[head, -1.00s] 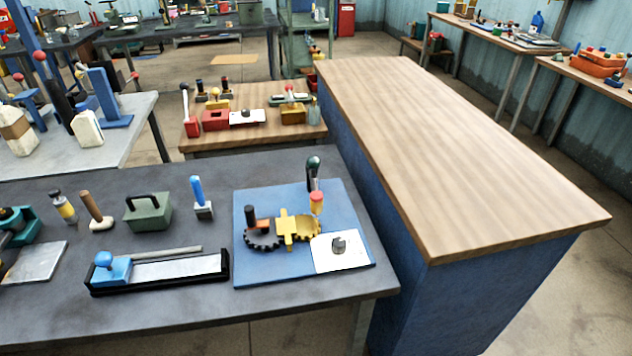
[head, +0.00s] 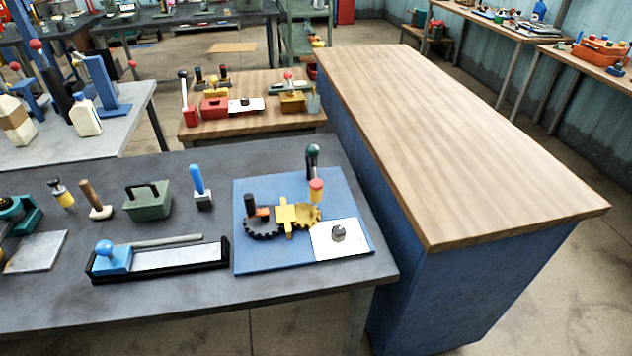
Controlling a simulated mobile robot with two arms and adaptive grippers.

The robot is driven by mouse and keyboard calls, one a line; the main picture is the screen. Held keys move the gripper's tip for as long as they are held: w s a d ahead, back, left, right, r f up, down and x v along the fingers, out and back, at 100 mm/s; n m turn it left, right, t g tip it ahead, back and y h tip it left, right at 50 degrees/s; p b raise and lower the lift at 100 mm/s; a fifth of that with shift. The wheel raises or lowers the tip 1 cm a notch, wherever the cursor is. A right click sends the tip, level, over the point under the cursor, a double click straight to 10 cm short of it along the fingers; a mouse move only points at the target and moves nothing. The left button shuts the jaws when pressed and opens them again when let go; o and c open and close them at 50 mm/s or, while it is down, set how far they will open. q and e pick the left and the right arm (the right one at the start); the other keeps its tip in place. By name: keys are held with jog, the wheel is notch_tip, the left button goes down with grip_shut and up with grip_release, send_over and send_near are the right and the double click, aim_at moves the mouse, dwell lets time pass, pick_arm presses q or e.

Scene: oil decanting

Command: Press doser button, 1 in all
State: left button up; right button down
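No doser button can be made out for certain. On the near grey table (head: 150,310), a blue board (head: 258,262) carries dark and yellow gears (head: 287,215), a green-topped lever (head: 312,160), a small red-and-yellow piece (head: 316,190) and a white plate with a grey knob (head: 338,234). Neither of my grippers is in view.
A long blue-sided counter (head: 450,150) with a bare wooden top stands to the right. The near table also holds a green box (head: 148,203), a blue-handled tool (head: 198,182) and a black tray (head: 155,262). White jugs (head: 86,116) stand at the left. Floor shows at the right.

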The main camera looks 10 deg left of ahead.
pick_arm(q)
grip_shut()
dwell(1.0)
